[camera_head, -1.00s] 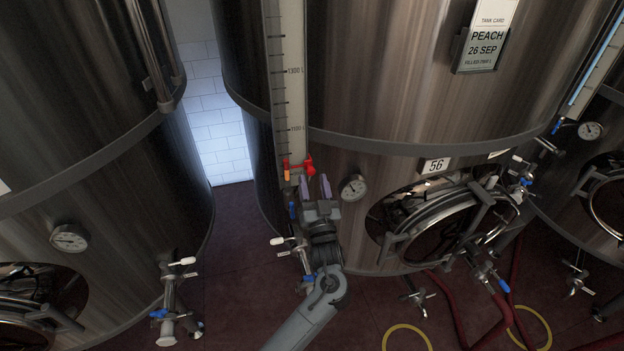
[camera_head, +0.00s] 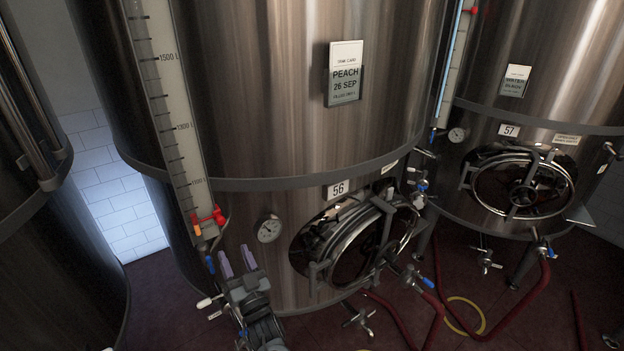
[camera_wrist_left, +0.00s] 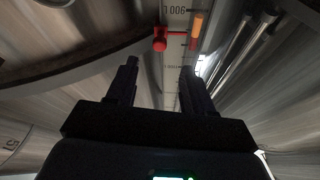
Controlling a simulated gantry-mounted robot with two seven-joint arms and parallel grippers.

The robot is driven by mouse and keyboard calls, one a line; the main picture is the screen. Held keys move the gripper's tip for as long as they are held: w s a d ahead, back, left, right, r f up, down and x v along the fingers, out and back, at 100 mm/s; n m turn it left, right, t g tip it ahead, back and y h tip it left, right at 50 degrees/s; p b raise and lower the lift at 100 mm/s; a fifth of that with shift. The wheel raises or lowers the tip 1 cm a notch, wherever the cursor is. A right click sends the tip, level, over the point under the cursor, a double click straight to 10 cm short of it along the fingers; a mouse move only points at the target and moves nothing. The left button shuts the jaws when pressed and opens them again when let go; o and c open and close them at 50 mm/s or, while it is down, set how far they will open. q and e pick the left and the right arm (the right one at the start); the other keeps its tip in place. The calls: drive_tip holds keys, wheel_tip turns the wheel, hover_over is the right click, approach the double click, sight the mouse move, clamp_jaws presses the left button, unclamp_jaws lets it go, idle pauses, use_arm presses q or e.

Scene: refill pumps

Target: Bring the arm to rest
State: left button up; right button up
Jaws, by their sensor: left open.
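My left gripper (camera_head: 237,262) is in the lower left of the head view, in front of tank 56 (camera_head: 300,110). Its two purple-grey fingers are apart with nothing between them. The red fitting (camera_head: 210,217) at the level gauge (camera_head: 172,110) is up and to the left of the fingertips, and a gap shows between them. In the left wrist view the dark fingers (camera_wrist_left: 158,78) also stand apart and empty, with the red fitting (camera_wrist_left: 160,40) beyond them. My right gripper is not in view.
Tank 57 (camera_head: 540,60) stands further right. Red hoses (camera_head: 400,325) and a yellow ring (camera_head: 465,315) lie on the dark red floor.

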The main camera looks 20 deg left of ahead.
use_arm(q)
drive_tip(key=s+a+f+m+t+h, duration=0.15)
drive_tip(key=s+f+m+h, duration=0.35)
drive_tip(key=s+f, duration=0.8)
drive_tip(key=s+d+f+m+g+h, duration=0.4)
drive_tip(key=s+d+f+g+h, duration=0.1)
drive_tip(key=s+d+h, duration=0.5)
drive_tip(key=s+d+r+g+h, duration=0.1)
drive_tip(key=s+d+g+h, duration=0.1)
drive_tip(key=s+d+g, duration=0.6)
drive_tip(key=w+a+p+v, duration=0.2)
drive_tip(key=a+p+v, duration=0.1)
drive_tip(key=p+v, duration=1.3)
drive_tip(key=shift+r+t+p, duration=0.35)
drive_tip(key=shift+r, duration=0.1)
